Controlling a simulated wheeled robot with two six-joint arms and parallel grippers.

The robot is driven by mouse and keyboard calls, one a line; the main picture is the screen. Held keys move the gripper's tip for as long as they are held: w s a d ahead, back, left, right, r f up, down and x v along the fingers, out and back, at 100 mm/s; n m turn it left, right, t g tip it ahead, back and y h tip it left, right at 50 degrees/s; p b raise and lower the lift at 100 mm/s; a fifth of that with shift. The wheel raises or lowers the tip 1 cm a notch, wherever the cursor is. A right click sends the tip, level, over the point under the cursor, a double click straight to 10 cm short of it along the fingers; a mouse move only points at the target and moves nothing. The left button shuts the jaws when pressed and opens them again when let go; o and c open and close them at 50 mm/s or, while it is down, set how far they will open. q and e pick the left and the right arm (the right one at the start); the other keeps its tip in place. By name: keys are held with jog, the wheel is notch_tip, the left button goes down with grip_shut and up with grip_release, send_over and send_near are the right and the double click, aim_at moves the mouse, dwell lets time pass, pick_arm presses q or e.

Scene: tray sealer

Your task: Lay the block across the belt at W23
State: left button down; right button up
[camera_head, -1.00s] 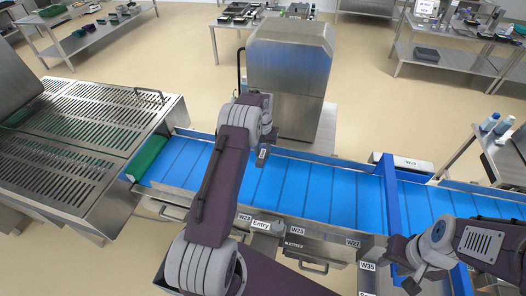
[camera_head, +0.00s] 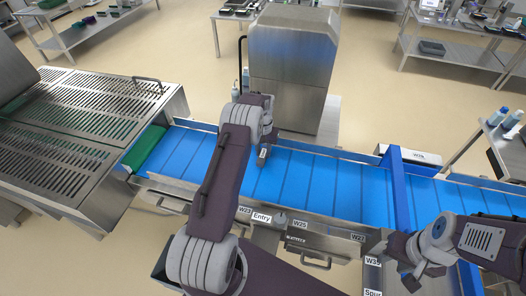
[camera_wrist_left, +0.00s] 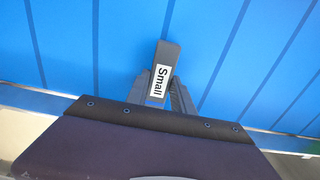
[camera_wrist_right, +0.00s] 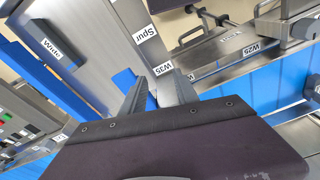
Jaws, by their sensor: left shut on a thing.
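The block (camera_wrist_left: 167,58) is dark grey with a white "Small" label. My left gripper (camera_wrist_left: 160,84) is shut on it and holds it over the blue belt (camera_head: 330,185). In the head view the block (camera_head: 263,153) shows below the wrist, its long side running roughly across the belt. I cannot tell whether it touches the belt. The W23 label (camera_head: 245,211) is on the belt's near edge, slightly left of and nearer than the block. My right gripper (camera_wrist_right: 158,90) is empty, its fingers apart, near the W35 label (camera_head: 372,260).
A slotted steel machine (camera_head: 80,125) stands at the belt's left end, beside a green roller (camera_head: 148,148). A tall steel cabinet (camera_head: 290,75) stands behind the belt. A blue crossbar (camera_head: 398,190) spans the belt to the right. The "Entry" label (camera_head: 262,217) adjoins W23.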

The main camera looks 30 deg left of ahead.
pick_arm(q)
jog(key=shift+a+f, duration=0.1)
jog(key=shift+a, duration=0.1)
jog(key=shift+d+f, duration=0.1)
jog(key=shift+d, duration=0.15)
jog(key=shift+a, duration=0.1)
dwell(0.4)
jog(key=c, duration=1)
grip_release()
jog(key=c, duration=0.3)
jog(key=shift+c, duration=0.2)
